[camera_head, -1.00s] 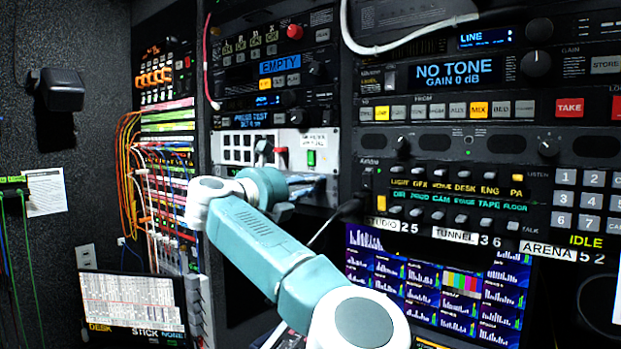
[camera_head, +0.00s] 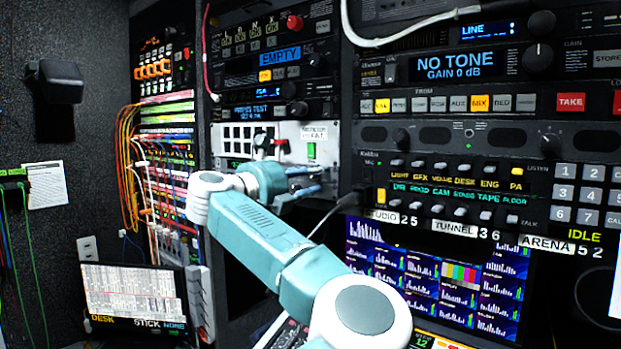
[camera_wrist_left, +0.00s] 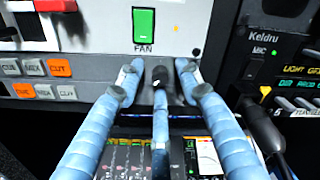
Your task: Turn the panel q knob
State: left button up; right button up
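My left gripper (camera_head: 312,182) reaches the lower right part of a white panel (camera_head: 230,160) in the head view. In the left wrist view the left gripper (camera_wrist_left: 158,78) has its side fingers spread apart below a green FAN switch (camera_wrist_left: 144,25). A small dark knob-like piece (camera_wrist_left: 159,74) shows between the fingertips, with a gap on each side. I cannot tell whether the fingers touch it, and its lower part is hidden by a middle finger. No label marks it as panel q. My right gripper is not in view.
A black-and-red lever (camera_head: 265,144) stands out left of the green switch. A dark cable plug (camera_wrist_left: 262,125) juts out at the right of the fingers. Lit buttons (camera_wrist_left: 59,68) lie at the left. A screen with bar graphs (camera_head: 410,275) is below right.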

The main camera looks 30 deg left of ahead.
pick_arm(q)
jog(key=shift+s, duration=0.1)
jog(key=s+a, duration=0.1)
jog(key=s, duration=1)
jog(key=shift+s, duration=0.4)
jog(key=shift+a, duration=0.1)
